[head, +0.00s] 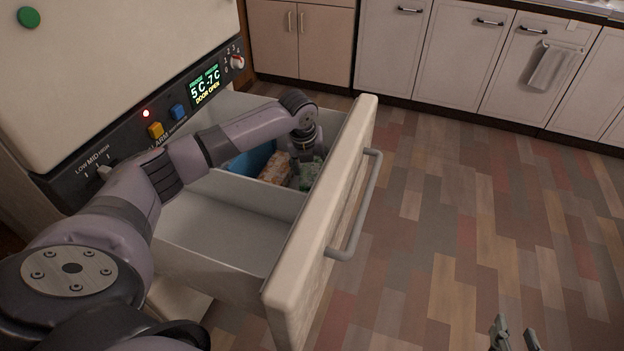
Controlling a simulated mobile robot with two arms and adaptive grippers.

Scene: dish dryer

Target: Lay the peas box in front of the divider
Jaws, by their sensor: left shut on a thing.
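My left gripper (307,155) reaches down into the far compartment of the open freezer drawer. It is shut on the green peas box (311,174), close to the drawer's front panel. The gripper and the drawer wall hide part of the box, so I cannot tell whether it touches the drawer floor. The white divider (250,193) crosses the drawer on the near side of the box. My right gripper (516,337) is low at the bottom right, empty, with its two fingers apart.
An orange and white box (275,168) and a blue item (250,160) are in the far compartment beside the peas box. The near compartment (220,235) is empty. The drawer front with its grey handle (356,210) juts over clear wooden floor.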

